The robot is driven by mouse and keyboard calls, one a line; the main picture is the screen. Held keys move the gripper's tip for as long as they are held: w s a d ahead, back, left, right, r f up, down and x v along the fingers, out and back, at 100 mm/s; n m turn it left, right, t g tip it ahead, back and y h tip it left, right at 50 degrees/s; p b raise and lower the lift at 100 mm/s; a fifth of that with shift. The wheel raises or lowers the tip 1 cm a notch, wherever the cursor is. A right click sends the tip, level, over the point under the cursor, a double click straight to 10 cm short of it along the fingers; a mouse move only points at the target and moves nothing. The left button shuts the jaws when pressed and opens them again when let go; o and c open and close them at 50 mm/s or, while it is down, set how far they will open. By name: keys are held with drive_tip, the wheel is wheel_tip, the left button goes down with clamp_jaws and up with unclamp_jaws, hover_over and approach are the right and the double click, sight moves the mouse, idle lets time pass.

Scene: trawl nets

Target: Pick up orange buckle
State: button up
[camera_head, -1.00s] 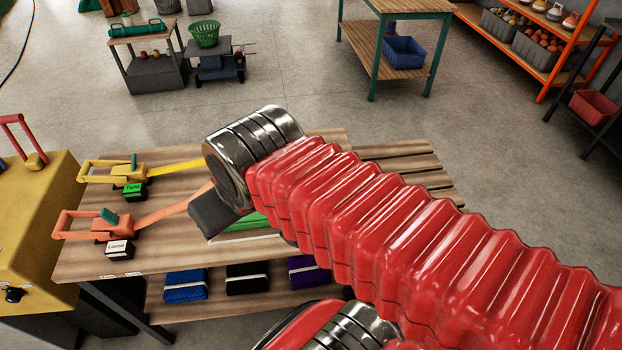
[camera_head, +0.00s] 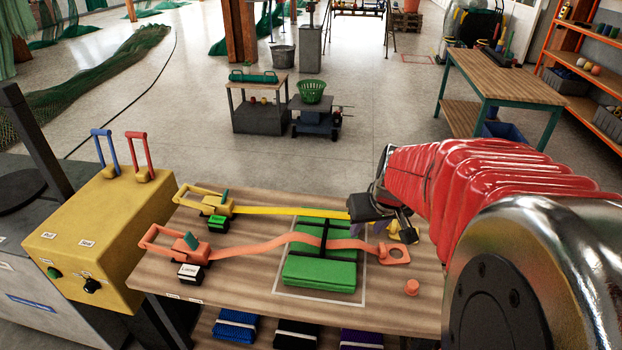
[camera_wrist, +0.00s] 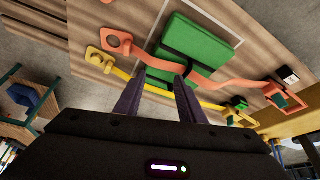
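The orange buckle (camera_head: 395,254) is a flat plate with a hole at the right end of an orange strap (camera_head: 330,243), lying on the wooden table. It also shows at upper left in the wrist view (camera_wrist: 116,42). The strap runs over a green bundle (camera_head: 318,275) to an orange ratchet (camera_head: 180,247) at the left. My gripper (camera_wrist: 157,97) is open, with two dark fingers apart and nothing between them. In the head view it is above the table's far right part, behind the orange buckle and apart from it; its fingertips are partly hidden there.
A yellow buckle (camera_head: 403,233) on a yellow strap (camera_head: 290,211) lies close behind the orange one. A small orange knob (camera_head: 412,287) stands in front of it. A yellow control box (camera_head: 95,240) with levers stands left. The table's front right is mostly clear.

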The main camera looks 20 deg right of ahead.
drive_tip(key=d+f+m, duration=0.1)
drive_tip(key=d+f, duration=0.4)
drive_tip(key=d, duration=0.4)
drive_tip(key=shift+s+d+g, duration=0.2)
drive_tip(key=shift+g, duration=0.1)
drive_tip(key=shift+f, duration=0.2)
hover_over(383, 247)
drive_tip(key=s, duration=0.3)
drive_tip(key=shift+w+a+f, duration=0.1)
drive_tip(key=shift+a+f, duration=0.05)
drive_tip(key=shift+f, duration=1.15)
drive_tip(key=shift+w+a+f, duration=0.1)
drive_tip(key=shift+f, duration=1.15)
drive_tip(key=shift+w+a+f, duration=0.1)
drive_tip(key=shift+a+f, duration=0.05)
drive_tip(key=shift+f, duration=1.15)
drive_tip(key=shift+x, duration=2.55)
drive_tip(key=shift+w, duration=0.15)
drive_tip(key=shift+c, duration=0.5)
clamp_jaws()
